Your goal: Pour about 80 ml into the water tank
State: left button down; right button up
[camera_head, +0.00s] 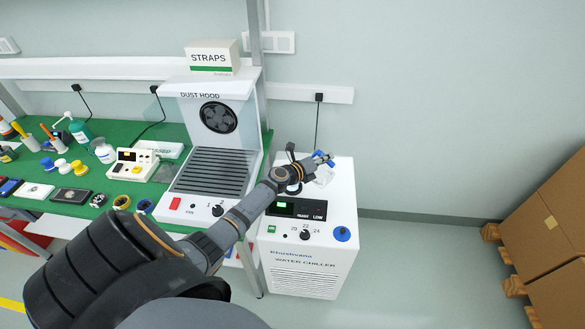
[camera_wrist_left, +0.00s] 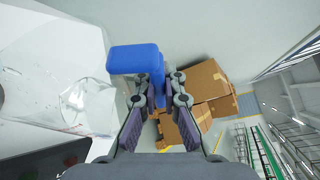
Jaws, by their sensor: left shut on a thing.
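The white water chiller (camera_head: 310,262) stands right of the bench, with a lit green display on its top. My left gripper (camera_head: 322,160) is over the back of its top. In the left wrist view it (camera_wrist_left: 158,95) is shut on a blue handle (camera_wrist_left: 135,59). A clear jug (camera_wrist_left: 82,100) shows beside the handle and seems to belong to it; the liquid level and tilt are hard to tell. My right gripper is not in view.
A blue round cap (camera_head: 342,234) sits at the chiller's front right corner. The dust hood (camera_head: 217,150) stands close on the left, on the green bench (camera_head: 100,207) with several tools and bottles. Cardboard boxes (camera_head: 552,235) stand at the far right; the floor between is clear.

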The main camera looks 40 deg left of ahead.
aim_at(329, 172)
pick_arm(q)
jog(key=shift+w+d+f+m+g+y, duration=0.15)
jog(key=shift+d+f+m+y, duration=0.1)
jog(key=shift+d+f+m, duration=0.3)
jog(key=shift+d+f+m+g+y, duration=0.15)
jog(key=shift+d+f+m+y, duration=0.15)
jog(key=shift+f, duration=0.45)
jog(key=shift+h, duration=0.25)
dwell(0.5)
jog(key=shift+d+f+m+p, duration=0.2)
jog(key=shift+m+p, duration=0.05)
jog(key=shift+p, duration=0.1)
jog(key=w+d+f+m+g+y+p, duration=0.1)
jog(key=d+f+m+y+p, duration=0.2)
jog(key=d+f+m, duration=0.3)
jog(key=shift+d+f+y, duration=0.35)
jog(key=shift+d+y, duration=0.25)
